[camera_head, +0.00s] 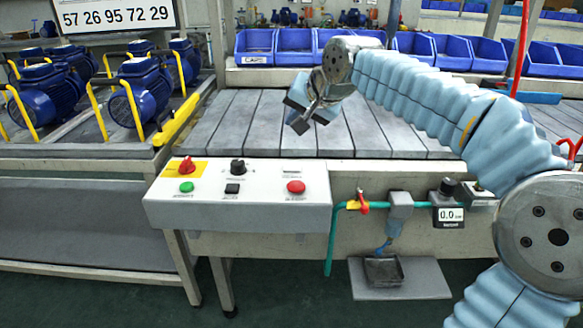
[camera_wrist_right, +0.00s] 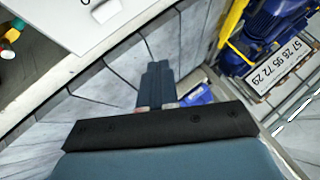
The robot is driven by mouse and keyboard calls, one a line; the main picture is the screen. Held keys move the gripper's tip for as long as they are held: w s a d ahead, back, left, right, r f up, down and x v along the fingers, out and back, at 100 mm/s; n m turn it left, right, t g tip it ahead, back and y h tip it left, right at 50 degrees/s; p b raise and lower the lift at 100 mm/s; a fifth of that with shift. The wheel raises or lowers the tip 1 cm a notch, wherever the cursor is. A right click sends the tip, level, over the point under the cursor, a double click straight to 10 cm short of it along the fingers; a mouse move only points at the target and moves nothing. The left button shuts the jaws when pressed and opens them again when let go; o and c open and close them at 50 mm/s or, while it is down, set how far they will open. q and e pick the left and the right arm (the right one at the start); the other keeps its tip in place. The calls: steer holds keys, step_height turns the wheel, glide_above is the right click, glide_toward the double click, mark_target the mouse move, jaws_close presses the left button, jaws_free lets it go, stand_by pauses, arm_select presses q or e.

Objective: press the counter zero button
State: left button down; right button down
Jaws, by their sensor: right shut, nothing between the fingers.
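A white control panel (camera_head: 160,208) stands at the front edge of the slatted bench. The labels are too small to read, so I cannot tell which is the counter zero button. My right gripper (camera_head: 299,121) is above the slats behind the panel, apart from the buttons. Its fingers (camera_wrist_right: 156,86) are shut and empty. My left gripper is not in view.
Blue motors (camera_head: 142,92) with yellow bars stand at the left. Blue bins (camera_head: 255,47) line the back. The slatted surface (camera_head: 235,118) is clear.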

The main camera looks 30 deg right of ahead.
steer(key=b, duration=0.6)
glide_above(295, 169)
step_height(295, 169, down, 8)
steer(key=shift+r, duration=0.2)
steer(key=shift+f+b, duration=0.5)
steer(key=shift+f, duration=0.15)
stand_by(1.0)
steer(key=shift+f+b, duration=0.25)
steer(key=shift+b, duration=0.05)
steer(key=shift+f+b, duration=0.4)
steer(key=shift+f, duration=0.05)
stand_by(0.5)
stand_by(0.4)
steer(key=shift+r+p, duration=0.8)
steer(key=shift+r, duration=0.05)
steer(key=shift+r, duration=0.1)
